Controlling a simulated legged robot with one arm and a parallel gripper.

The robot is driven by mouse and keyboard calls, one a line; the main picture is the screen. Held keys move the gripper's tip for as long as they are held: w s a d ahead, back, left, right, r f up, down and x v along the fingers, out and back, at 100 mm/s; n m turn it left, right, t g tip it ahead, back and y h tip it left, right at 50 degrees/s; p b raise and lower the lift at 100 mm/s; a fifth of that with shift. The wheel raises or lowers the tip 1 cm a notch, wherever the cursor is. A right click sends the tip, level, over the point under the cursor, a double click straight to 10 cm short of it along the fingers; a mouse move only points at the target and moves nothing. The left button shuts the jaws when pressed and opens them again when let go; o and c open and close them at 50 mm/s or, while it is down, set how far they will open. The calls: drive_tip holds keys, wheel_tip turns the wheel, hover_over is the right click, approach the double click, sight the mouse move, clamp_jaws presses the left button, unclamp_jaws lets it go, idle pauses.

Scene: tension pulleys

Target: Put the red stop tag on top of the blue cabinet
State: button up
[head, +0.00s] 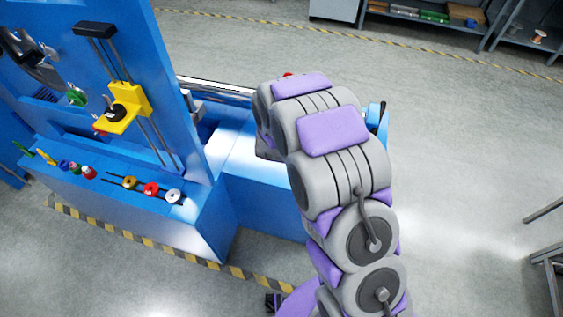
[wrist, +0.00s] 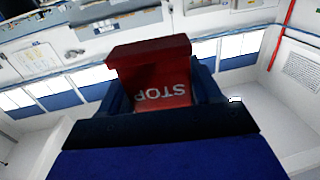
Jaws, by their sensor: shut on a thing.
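The red stop tag (wrist: 152,82) fills the middle of the wrist view, with its white STOP lettering upside down. My gripper (wrist: 160,98) is shut on it, with dark blue jaw parts beside and below the tag. In the head view my arm hides the gripper, and only a small red bit (head: 288,74) shows above the arm; I cannot tell if it is the tag. A large blue cabinet-like machine (head: 185,222) stands at the left. A lower blue section (head: 262,195) extends right from it, partly behind my arm. No contact between tag and cabinet is visible.
A shiny metal roller (head: 215,88) runs behind. Grey shelving (head: 425,22) stands at the back. Open floor (head: 470,150) lies to the right, with a metal frame (head: 548,250) at the edge.

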drive_tip(key=a+f+n+y+b, duration=0.1)
drive_tip(key=a+f, duration=0.3)
drive_tip(key=f, duration=0.8)
drive_tip(key=a+f+n+y+b, duration=0.1)
drive_tip(key=a+f, duration=0.4)
drive_tip(key=f, duration=0.7)
drive_tip(key=a+f+n+y+b, duration=0.1)
drive_tip(key=a+f, duration=0.4)
drive_tip(key=f, duration=0.7)
drive_tip(key=shift+s+f+y+b, duration=0.2)
drive_tip(key=shift+y+b, duration=0.2)
drive_tip(key=shift+y, duration=0.5)
drive_tip(key=shift+r, duration=0.15)
drive_tip(key=o, duration=1.1)
drive_tip(key=shift+o, duration=0.2)
drive_tip(key=s+p, duration=0.1)
drive_tip(key=s, duration=0.3)
drive_tip(key=s+p, duration=0.1)
drive_tip(key=s, duration=0.3)
drive_tip(key=s+p, duration=0.1)
drive_tip(key=s, duration=0.3)
drive_tip(key=shift+d, duration=0.25)
